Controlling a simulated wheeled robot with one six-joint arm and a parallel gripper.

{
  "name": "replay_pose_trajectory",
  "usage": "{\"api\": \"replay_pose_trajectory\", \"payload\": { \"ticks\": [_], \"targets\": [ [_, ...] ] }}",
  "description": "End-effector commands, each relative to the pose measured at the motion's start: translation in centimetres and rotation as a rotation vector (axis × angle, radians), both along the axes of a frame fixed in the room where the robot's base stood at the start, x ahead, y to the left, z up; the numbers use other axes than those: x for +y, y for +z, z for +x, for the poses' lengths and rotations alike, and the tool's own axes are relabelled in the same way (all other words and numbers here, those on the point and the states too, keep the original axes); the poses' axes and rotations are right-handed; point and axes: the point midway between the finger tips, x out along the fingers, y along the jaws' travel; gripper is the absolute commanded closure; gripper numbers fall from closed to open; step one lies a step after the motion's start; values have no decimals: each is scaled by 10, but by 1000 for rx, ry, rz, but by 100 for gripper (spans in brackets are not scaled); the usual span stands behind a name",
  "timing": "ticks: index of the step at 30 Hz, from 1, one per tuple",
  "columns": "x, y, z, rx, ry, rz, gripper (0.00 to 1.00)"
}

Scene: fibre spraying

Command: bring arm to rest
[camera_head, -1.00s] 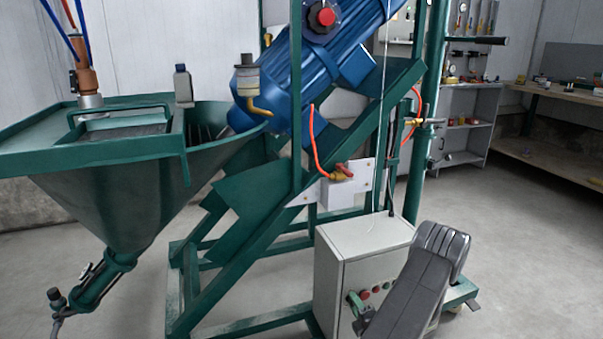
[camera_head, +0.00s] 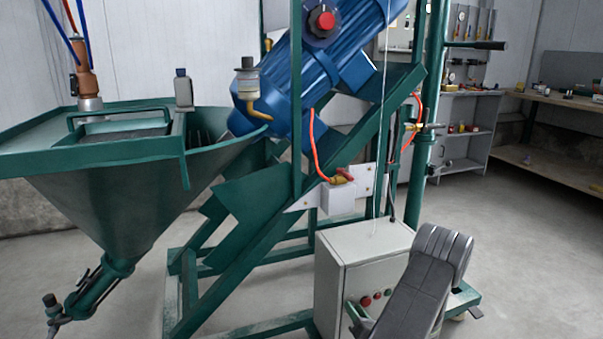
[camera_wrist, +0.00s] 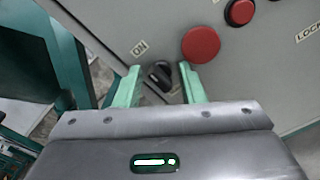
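My gripper (camera_wrist: 160,88) shows in the wrist view with its two green fingers apart, in front of the grey face of the control box (camera_wrist: 110,20). A black rotary knob (camera_wrist: 160,75) appears between the fingertips, with visible gaps on both sides; neither finger seems to touch it. An "ON" label (camera_wrist: 139,48) is up and left of the knob. In the head view, my gripper's green finger (camera_head: 354,311) is low at the front of the control box (camera_head: 331,270), partly hidden by my grey arm.
Red buttons (camera_wrist: 201,45) sit right of the knob. The green machine frame (camera_head: 245,245) with its hopper (camera_head: 105,205) and blue motor (camera_head: 335,60) stands close behind and left. Open floor (camera_head: 530,260) lies to the right, before a workbench (camera_head: 560,105).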

Motion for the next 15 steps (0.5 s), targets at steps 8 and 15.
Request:
{"api": "replay_pose_trajectory", "payload": {
  "ticks": [8,15],
  "targets": [
    [1,0,0,-77,0,-213,64],
    [2,0,-1,-144,0,-396,64]
  ]
}}
